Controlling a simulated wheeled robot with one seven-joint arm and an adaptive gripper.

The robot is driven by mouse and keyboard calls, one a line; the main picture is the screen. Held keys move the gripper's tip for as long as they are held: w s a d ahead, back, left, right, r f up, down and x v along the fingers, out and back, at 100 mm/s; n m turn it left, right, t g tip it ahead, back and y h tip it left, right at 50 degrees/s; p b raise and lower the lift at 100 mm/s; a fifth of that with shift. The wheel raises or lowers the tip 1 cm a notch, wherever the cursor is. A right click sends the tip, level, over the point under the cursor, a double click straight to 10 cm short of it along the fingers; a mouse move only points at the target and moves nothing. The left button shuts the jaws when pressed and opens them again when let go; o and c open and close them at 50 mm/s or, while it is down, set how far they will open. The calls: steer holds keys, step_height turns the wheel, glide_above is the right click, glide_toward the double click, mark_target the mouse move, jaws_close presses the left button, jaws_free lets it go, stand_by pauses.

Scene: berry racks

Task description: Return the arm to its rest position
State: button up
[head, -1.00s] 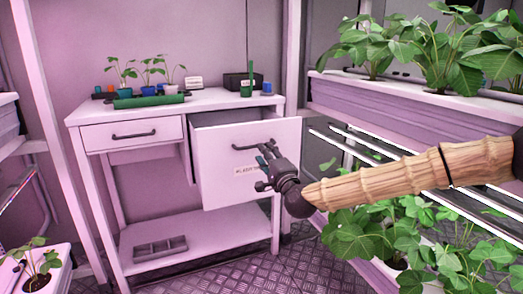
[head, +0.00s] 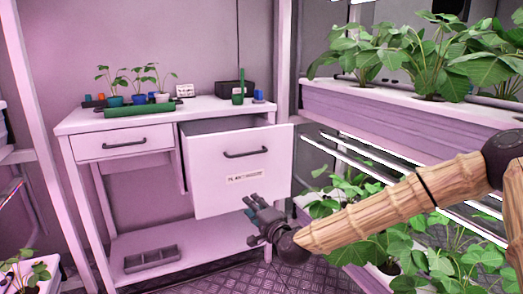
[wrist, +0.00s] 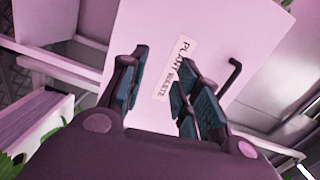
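My arm reaches in from the right in the head view, a wood-patterned sleeve ending in my dark gripper (head: 257,207). My gripper hangs in front of the lower right part of the pulled-out white drawer (head: 215,188), below its label and black handle (head: 246,153). The fingers are clear of the handle.
Plant racks (head: 400,112) stand close on the right, with leaves near my arm.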

steer(key=s+d+f+n+g+h, duration=0.1)
steer(key=s+f+n+g, duration=0.15)
steer(key=s+f, duration=0.65)
steer(key=s+d+f+n+g+h, duration=0.1)
steer(key=s+d+f+g, duration=0.3)
steer(key=f, duration=0.8)
steer(key=s+a+f+n+g+h, duration=0.1)
steer(key=s+f+n, duration=0.1)
steer(key=s+f, duration=0.8)
steer(key=s+d+f+n+g+h, duration=0.2)
steer(key=s+d+f+g, duration=0.15)
steer(key=s+d, duration=0.5)
steer(key=s+d+f+n+g+h, duration=0.15)
steer(key=s+d+f, duration=0.35)
steer(key=s, duration=0.6)
steer(key=s+d+f+n+g+h, duration=0.1)
steer(key=s+d+f+g+h, duration=0.15)
steer(key=s+d+f, duration=0.55)
step_height(320, 180, up, 38)
steer(key=s+p, duration=0.2)
steer(key=p, duration=3.2)
steer(key=shift+a+n, duration=0.15)
steer(key=shift+n, duration=0.15)
